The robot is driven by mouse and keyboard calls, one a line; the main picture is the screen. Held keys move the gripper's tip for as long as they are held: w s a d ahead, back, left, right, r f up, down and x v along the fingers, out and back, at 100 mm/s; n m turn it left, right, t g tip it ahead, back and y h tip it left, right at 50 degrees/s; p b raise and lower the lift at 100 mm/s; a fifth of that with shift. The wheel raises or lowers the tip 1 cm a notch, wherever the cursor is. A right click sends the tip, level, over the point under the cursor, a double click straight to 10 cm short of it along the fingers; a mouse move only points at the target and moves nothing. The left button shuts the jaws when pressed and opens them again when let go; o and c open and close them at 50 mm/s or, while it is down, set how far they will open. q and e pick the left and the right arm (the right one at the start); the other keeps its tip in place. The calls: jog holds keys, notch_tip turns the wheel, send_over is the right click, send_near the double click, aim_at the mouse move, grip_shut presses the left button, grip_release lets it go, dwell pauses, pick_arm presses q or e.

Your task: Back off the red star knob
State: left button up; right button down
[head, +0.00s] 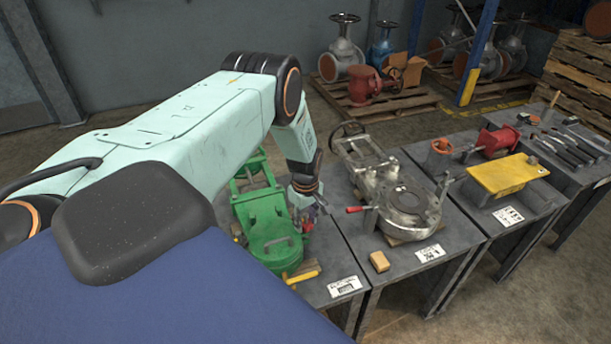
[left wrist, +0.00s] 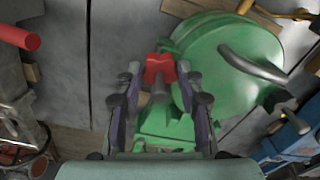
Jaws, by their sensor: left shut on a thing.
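The red star knob (left wrist: 160,68) sits between my left gripper's fingertips in the left wrist view, at the edge of the green valve's round body (left wrist: 225,65). In the head view, my left gripper (head: 307,213) reaches down beside the green valve (head: 268,222), and a small red part of the knob (head: 307,227) shows under the fingers. My left gripper (left wrist: 160,78) is shut on the knob; a shaft shows just below it. My right gripper is in neither view.
A silver valve (head: 408,208) with a red-ended handle (head: 356,209) stands on the bench to the right. A wooden block (head: 379,261) and a yellow-handled tool (head: 303,277) lie near the front edge. A yellow plate (head: 507,174) is further right.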

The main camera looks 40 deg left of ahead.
pick_arm(q)
jog(key=n, duration=0.5)
jog(key=shift+s+d+f+p, duration=0.15)
jog(key=shift+s+d+p, duration=0.05)
jog(key=shift+p, duration=0.2)
dwell(0.3)
jog(key=o, duration=1.2)
jog(key=shift+w, duration=0.15)
jog(key=shift+c, duration=0.2)
jog(key=shift+a, duration=0.1)
jog(key=shift+w+r, duration=0.1)
jog(key=shift+r, duration=0.55)
notch_tip(320, 180, up, 11)
jog(key=shift+f, duration=0.1)
